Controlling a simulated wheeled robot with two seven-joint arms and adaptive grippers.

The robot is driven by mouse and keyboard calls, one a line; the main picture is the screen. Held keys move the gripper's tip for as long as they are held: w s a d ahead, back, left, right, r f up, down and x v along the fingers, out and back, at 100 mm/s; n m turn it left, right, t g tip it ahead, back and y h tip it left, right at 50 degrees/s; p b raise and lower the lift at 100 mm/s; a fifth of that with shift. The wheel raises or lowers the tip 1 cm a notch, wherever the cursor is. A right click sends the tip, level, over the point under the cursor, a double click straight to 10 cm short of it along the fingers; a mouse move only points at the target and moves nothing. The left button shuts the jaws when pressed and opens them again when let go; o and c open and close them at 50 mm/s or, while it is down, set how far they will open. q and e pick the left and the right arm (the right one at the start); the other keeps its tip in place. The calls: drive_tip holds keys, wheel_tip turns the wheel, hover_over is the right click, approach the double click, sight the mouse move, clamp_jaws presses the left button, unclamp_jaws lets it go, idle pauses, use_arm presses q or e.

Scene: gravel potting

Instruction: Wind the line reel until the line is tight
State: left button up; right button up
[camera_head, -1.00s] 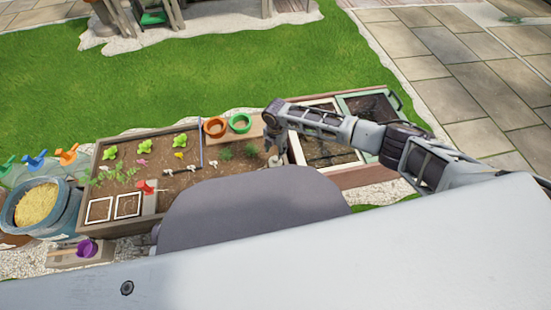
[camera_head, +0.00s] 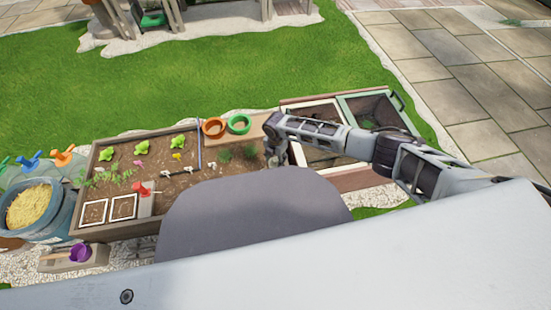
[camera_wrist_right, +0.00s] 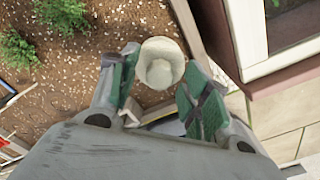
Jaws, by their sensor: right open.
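My right gripper (camera_head: 272,158) is at the right end of the soil bed (camera_head: 185,182), and its fingertips are hard to make out in the head view. In the right wrist view, my right gripper (camera_wrist_right: 158,92) is open, with green-padded fingers on either side of a pale round knob-like piece (camera_wrist_right: 161,63). I cannot tell whether either finger touches it, or whether it belongs to the line reel. No line or its tightness can be made out. My left gripper is not in view.
Green plants (camera_wrist_right: 62,14) grow in the soil near the right gripper. Orange (camera_head: 214,127) and green (camera_head: 239,123) pot rings sit at the bed's back edge. A cold-frame box (camera_head: 375,110) stands to the right. A tub of yellow grain (camera_head: 28,205) stands at left.

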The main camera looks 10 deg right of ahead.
drive_tip(key=shift+c, duration=0.2)
drive_tip(key=c, duration=1)
drive_tip(key=shift+m+p, duration=0.3)
